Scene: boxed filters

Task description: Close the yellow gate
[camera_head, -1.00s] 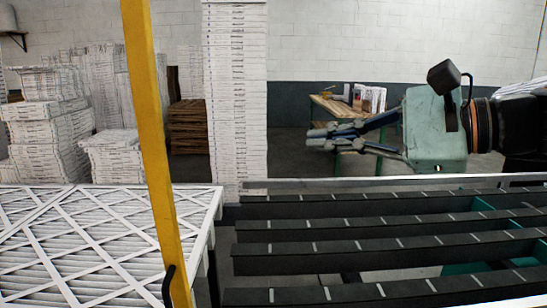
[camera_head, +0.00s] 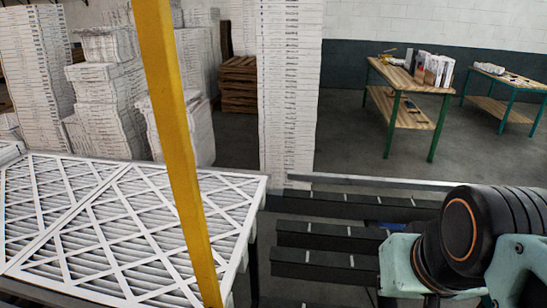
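A yellow bar (camera_head: 181,150), which looks like part of the yellow gate, runs from the top edge to the bottom edge at left of centre, leaning slightly. It stands in front of the white filters. The rest of the gate is outside the picture, so I cannot tell how far open it is. My arm shows at the lower right as black joints and pale teal links. My gripper's fingers do not show. The arm is well to the right of the yellow bar and does not touch it.
Large white filters (camera_head: 140,165) lie flat at the lower left. Dark slotted rails (camera_head: 325,267) fill the lower middle. A tall filter stack (camera_head: 288,90) stands behind. Two green-legged tables (camera_head: 388,75) are at the back right, with open floor (camera_head: 345,140) before them.

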